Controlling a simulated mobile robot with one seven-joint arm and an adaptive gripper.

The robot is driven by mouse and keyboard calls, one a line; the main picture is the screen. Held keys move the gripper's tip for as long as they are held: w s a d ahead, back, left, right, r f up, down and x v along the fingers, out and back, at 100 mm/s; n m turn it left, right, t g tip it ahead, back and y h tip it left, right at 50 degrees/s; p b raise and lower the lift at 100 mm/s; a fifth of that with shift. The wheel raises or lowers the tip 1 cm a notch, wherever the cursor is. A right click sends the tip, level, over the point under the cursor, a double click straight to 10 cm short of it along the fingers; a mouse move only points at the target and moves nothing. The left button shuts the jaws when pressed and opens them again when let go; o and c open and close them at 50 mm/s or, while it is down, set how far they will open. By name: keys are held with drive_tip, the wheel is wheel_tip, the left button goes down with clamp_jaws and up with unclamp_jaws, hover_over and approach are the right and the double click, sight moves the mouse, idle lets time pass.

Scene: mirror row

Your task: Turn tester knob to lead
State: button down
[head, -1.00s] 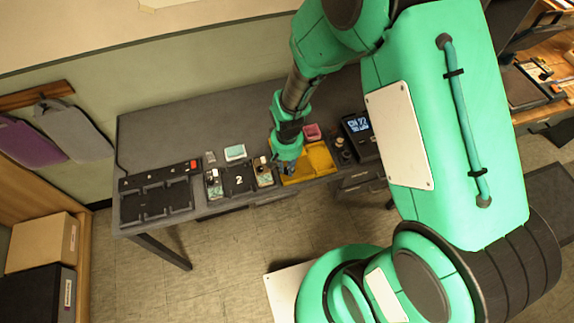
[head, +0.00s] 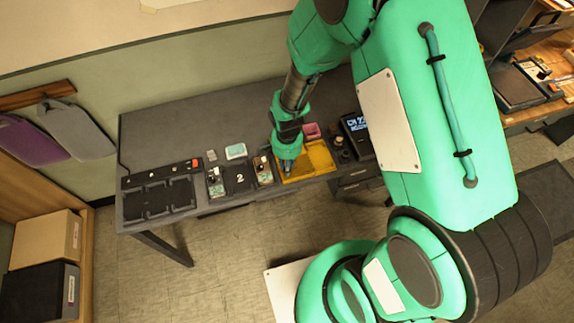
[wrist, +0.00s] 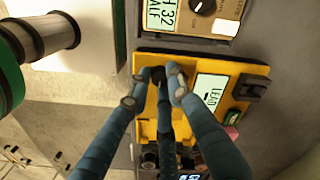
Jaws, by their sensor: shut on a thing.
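The tester is a yellow box (head: 320,158) on the grey bench in the head view. In the wrist view the yellow tester (wrist: 200,66) fills the middle, and its pale screen (wrist: 209,96) reads LEAD. My gripper (head: 286,173) is over the left part of the tester in the head view. In the wrist view my gripper (wrist: 158,88) has its blue fingers closed around a small dark knob (wrist: 158,76). The fingers hide most of the knob, so its pointer cannot be seen.
A meter with a dial and pale screen (wrist: 197,12) lies beside the tester. A pink block (head: 312,130) sits behind it, and a dark unit with a lit display (head: 357,126) stands to its right. The back left of the bench (head: 170,125) is clear.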

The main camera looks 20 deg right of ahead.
drive_tip(key=c, duration=1.6)
unclamp_jaws()
drive_tip(key=shift+r, duration=0.15)
wheel_tip(320, 180, up, 12)
drive_tip(key=shift+f, duration=0.15)
